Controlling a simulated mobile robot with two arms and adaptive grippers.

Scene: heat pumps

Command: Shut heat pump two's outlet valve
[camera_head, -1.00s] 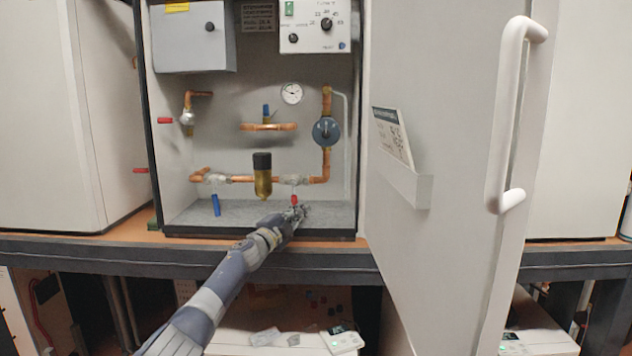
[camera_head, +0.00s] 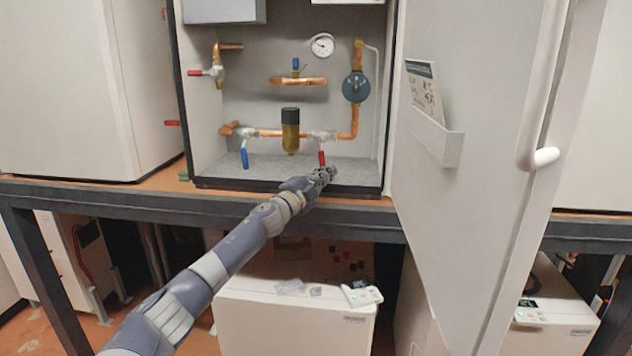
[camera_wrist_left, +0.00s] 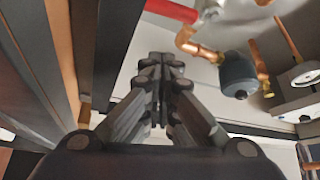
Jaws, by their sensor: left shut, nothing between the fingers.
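An open cabinet (camera_head: 385,175) holds copper pipes. A valve with a red lever (camera_head: 322,158) sits at the lower right of the pipework, its lever hanging down. A valve with a blue lever (camera_head: 245,158) hangs down at the lower left. A third valve, with a red lever (camera_head: 195,72), points left at the upper left. No label shows which one is the outlet valve. My left gripper (camera_head: 327,173) is shut and empty, just below the lower red lever's tip. In the left wrist view its fingers (camera_wrist_left: 161,75) are together, with a red lever (camera_wrist_left: 172,9) ahead, apart from them. My right gripper is not in view.
The open white door (camera_head: 480,120) with its handle (camera_head: 545,157) stands right of the cabinet. A brass filter (camera_head: 290,140) hangs between the lower valves. A dark pump (camera_head: 356,87) sits above right. The cabinet's front edge (camera_head: 250,185) lies beneath my forearm.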

